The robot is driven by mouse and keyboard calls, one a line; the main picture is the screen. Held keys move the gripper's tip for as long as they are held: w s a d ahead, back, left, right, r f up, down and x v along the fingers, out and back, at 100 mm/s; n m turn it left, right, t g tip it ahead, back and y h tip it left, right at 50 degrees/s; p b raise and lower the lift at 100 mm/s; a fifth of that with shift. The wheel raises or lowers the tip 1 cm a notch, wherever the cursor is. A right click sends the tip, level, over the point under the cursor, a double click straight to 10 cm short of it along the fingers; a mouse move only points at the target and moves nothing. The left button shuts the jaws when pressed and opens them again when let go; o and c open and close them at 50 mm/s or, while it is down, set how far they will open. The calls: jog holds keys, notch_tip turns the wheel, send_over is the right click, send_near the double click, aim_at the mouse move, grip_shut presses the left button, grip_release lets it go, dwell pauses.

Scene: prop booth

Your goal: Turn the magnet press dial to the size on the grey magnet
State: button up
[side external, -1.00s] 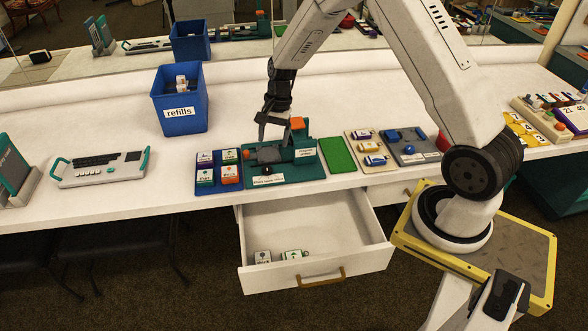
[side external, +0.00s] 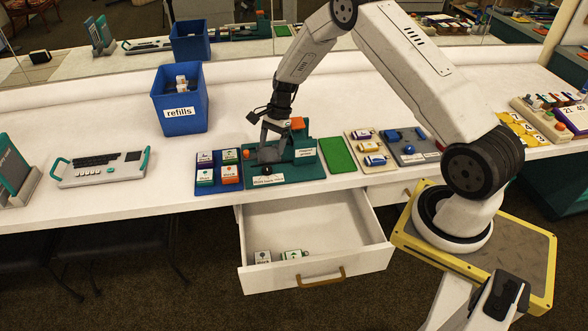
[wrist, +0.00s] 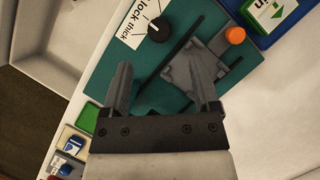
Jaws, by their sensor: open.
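The teal magnet press (side external: 312,171) stands near the front edge of the counter, with a grey metal plate (side external: 268,154) on it. Its black dial (side external: 267,170) is at the front; in the wrist view the dial (wrist: 158,28) has a white pointer mark beside a label reading "lock thick", partly cut off. A small grey-marked white block (side external: 262,257), possibly the grey magnet, lies in the open drawer; its size text is too small to read. My gripper (side external: 273,138) is open and empty above the press; in the wrist view its fingers (wrist: 162,85) are apart, short of the dial.
A tray of colored blocks (side external: 219,188) sits left of the press, a green pad (side external: 338,155) right. The open drawer (side external: 365,257) juts out below. A blue refills bin (side external: 166,110) stands behind left. An orange knob (side external: 297,123) rises on the press.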

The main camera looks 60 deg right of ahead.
aim_at(267, 167)
jog(key=shift+x, duration=3.4)
grip_shut()
